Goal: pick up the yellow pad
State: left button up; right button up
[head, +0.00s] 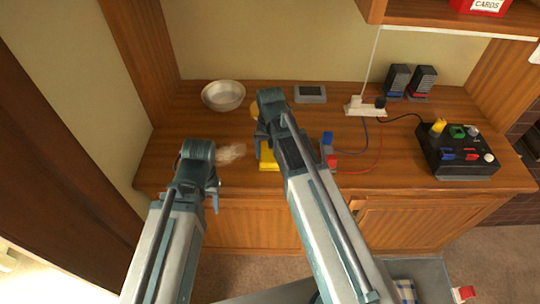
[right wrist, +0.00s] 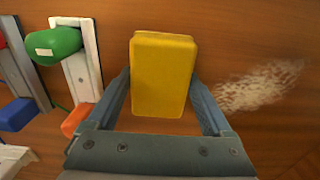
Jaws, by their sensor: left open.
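The yellow pad (head: 269,160) lies on the wooden counter, partly hidden behind my right arm in the head view. In the right wrist view the yellow pad (right wrist: 163,75) is a thick block with rounded edges. My right gripper (right wrist: 162,88) has one finger along each side of it, very close to its sides. I cannot tell whether the fingers press on it. In the head view my right gripper (head: 262,132) is over the pad. My left gripper (head: 206,172) is open, to the left of the pad near the counter's front edge; its fingertips are mostly hidden.
Pale crumbs (head: 231,153) lie between my grippers. A bowl (head: 223,95) and a grey device (head: 310,94) stand behind. To the right are a power strip (head: 366,106) with cables, two dark boxes (head: 410,82) and a black control box (head: 458,152).

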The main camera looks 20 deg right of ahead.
jog(key=c, duration=0.4)
pick_arm(q)
jog(key=shift+r, duration=0.2)
pick_arm(e)
jog(key=shift+r, duration=0.15)
